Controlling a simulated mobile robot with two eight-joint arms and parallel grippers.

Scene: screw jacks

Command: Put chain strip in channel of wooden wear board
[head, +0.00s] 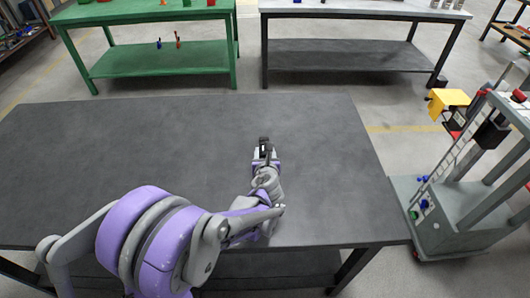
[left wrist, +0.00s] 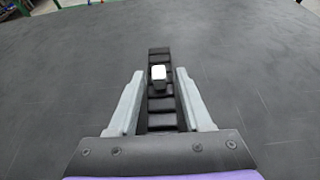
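The chain strip (left wrist: 161,104) is a dark, segmented strip lengthwise between the fingers of my left gripper (left wrist: 160,82) in the left wrist view. A block with a white top (left wrist: 158,73) stands on it, with a gap to the fingertip on each side. The left gripper looks open around the strip; whether a finger touches the strip's edges is unclear. In the head view my left gripper (head: 264,151) is over the right part of the dark table, with a small black piece at its tips. No wooden wear board shows. My right gripper is not in view.
The dark grey table (head: 120,150) is otherwise bare, with free room left and behind. A grey cart (head: 440,225) with a yellow piece (head: 448,102) stands right of it. A green bench (head: 150,60) and a grey bench (head: 350,55) stand farther back across the floor.

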